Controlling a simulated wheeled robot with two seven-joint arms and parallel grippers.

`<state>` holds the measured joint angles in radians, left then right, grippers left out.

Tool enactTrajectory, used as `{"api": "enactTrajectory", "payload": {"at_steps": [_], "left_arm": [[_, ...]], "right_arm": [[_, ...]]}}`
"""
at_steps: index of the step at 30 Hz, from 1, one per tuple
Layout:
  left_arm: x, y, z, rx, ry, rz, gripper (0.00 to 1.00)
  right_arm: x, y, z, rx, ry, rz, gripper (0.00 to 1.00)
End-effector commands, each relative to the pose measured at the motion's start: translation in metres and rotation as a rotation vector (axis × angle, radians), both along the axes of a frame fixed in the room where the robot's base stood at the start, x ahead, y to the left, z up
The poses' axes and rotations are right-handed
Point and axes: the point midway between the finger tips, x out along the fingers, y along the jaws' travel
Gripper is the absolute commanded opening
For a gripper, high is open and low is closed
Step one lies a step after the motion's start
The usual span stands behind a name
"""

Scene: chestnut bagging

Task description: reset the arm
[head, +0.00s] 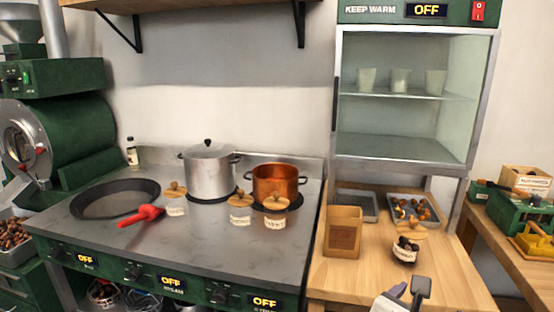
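My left gripper is not in view. What looks like my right gripper (410,289) shows at the bottom edge, over the front of the wooden table (335,277). It has a pale body and dark finger-like parts, and the picture cuts off the rest. I cannot tell how far its fingers are apart. Nothing is clearly seen held in it. It is in front of a small labelled cup of dark chestnuts (405,250) and apart from it in the picture.
The steel hob (190,248) holds a pan (115,199), a red-handled tool (142,214), a silver pot (209,172), a copper pot (275,183) and lidded jars (240,217). A brown box (343,232) and trays (414,209) stand on the table, below a glass cabinet (400,135).

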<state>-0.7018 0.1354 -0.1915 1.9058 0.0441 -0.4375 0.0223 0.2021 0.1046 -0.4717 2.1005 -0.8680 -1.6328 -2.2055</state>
Motion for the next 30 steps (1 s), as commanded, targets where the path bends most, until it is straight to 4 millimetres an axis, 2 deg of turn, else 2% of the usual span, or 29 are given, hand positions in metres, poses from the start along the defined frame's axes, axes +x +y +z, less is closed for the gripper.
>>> {"api": "enactTrajectory", "payload": {"at_steps": [1,11,16,20,24,27,30], "left_arm": [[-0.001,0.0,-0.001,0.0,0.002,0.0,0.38],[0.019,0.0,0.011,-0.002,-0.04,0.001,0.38],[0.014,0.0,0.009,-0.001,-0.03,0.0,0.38],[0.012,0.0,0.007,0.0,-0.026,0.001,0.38],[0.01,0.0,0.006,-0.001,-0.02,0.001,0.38],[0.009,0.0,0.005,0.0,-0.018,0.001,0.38],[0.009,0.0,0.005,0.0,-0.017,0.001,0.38]], "right_arm": [[0.0,0.003,-0.013,0.041,-0.008,0.005,0.74],[-0.005,0.028,-0.091,0.401,-0.112,-0.007,0.74],[-0.024,0.049,-0.151,0.717,-0.167,-0.08,0.74],[-0.057,0.072,-0.211,1.092,-0.22,-0.242,0.74],[-0.106,0.093,-0.264,1.52,-0.291,-0.541,0.74],[-0.142,0.102,-0.29,1.782,-0.349,-0.801,0.74],[-0.172,0.106,-0.306,1.978,-0.413,-1.044,0.74]]}}
